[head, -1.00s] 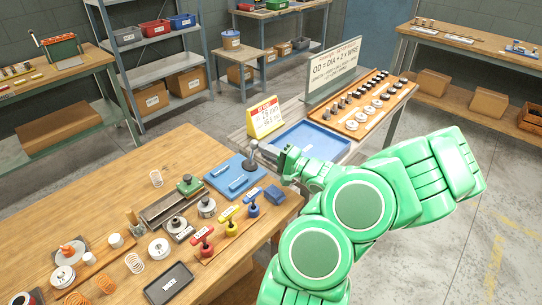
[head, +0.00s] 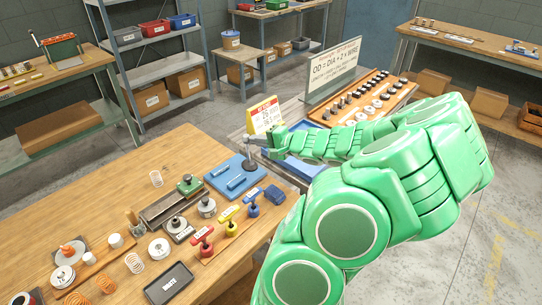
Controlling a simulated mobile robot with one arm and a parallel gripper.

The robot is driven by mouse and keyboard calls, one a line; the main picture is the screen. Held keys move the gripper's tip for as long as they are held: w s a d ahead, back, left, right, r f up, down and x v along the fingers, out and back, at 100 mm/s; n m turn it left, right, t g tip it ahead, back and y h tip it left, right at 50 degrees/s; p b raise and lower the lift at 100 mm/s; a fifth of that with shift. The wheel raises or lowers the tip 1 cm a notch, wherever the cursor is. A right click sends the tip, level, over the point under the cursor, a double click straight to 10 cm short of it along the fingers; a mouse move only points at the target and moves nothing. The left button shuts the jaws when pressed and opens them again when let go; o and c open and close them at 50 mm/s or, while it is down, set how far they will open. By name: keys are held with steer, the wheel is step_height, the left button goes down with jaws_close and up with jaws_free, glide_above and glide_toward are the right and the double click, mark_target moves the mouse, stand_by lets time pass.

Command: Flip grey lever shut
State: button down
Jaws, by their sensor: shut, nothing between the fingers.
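A blue plate (head: 222,178) lies on the wooden bench, near its far right corner. A dark grey post (head: 249,165) stands at the plate's far right corner. A light grey bar (head: 256,140), which looks like the grey lever, sits above the post and slants toward my gripper. My gripper (head: 271,150) is shut with nothing held, right beside the bar's right end. I cannot tell whether it touches the bar. The lever's pivot is too small and partly covered to make out.
A blue tray (head: 304,126) and a yellow-framed sign (head: 264,115) stand just behind my gripper. Red, yellow and blue handled tools (head: 229,222) stand in front of the plate. The bench's left part (head: 100,190) has bare wood.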

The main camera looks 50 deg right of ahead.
steer(key=shift+w+r+g, duration=0.15)
steer(key=shift+w+g, duration=0.7)
steer(key=shift+w, duration=0.05)
steer(key=shift+w+r+g, duration=0.15)
steer(key=shift+w+g, duration=0.7)
steer(key=shift+w, duration=0.35)
steer(key=shift+w+f, duration=0.15)
steer(key=shift+w, duration=0.4)
steer(key=r+v, duration=0.1)
steer(key=v, duration=1.3)
steer(key=shift+w+r, duration=0.15)
steer(key=shift+w, duration=0.1)
